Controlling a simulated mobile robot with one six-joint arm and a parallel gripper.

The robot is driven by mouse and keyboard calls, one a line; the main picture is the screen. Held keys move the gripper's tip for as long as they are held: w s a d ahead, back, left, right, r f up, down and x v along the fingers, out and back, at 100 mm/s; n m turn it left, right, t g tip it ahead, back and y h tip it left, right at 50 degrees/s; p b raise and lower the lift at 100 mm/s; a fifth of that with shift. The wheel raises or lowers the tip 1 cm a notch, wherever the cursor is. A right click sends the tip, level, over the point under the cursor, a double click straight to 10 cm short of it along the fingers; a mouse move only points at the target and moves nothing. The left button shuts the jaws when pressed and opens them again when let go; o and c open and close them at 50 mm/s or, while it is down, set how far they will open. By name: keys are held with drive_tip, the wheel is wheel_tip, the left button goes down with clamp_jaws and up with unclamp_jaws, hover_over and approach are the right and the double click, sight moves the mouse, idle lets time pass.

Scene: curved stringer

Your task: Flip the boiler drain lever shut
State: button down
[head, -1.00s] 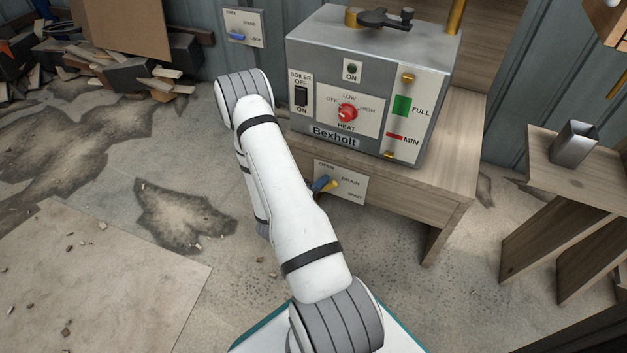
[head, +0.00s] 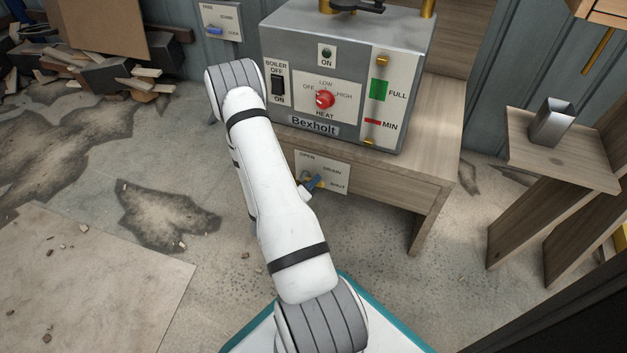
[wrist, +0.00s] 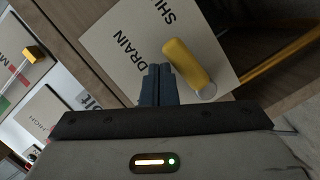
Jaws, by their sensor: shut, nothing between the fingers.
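The drain plate (head: 335,186), lettered OPEN, DRAIN and SHUT, is on the wooden stand below the boiler. It also shows in the wrist view (wrist: 112,40), with DRAIN and part of SHUT readable. The yellow lever (wrist: 185,62) stands out from the plate on a grey pivot. My gripper (wrist: 157,85) has its blue fingers together, empty, just left of the lever in the wrist view. Whether they touch it I cannot tell. In the head view my gripper (head: 312,182) is in front of the plate and partly hides the lever. The lever's exact setting is unclear.
The Bexholt boiler (head: 345,85) with a red heat knob stands on the wooden stand (head: 430,155). A side table (head: 555,165) with a metal cup is at right. Wood scraps lie at far left. Open concrete floor is left of my arm.

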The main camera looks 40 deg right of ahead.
drive_tip(key=shift+s+d+f, duration=0.1)
drive_tip(key=shift+s+f, duration=0.1)
idle(0.3)
wheel_tip(320, 180, up, 5)
drive_tip(key=p, duration=0.2)
drive_tip(key=shift+w+p, duration=0.15)
drive_tip(key=shift+p, duration=0.2)
drive_tip(key=s+p+v, duration=0.2)
drive_tip(key=v, duration=0.7)
drive_tip(key=shift+s+r, duration=0.15)
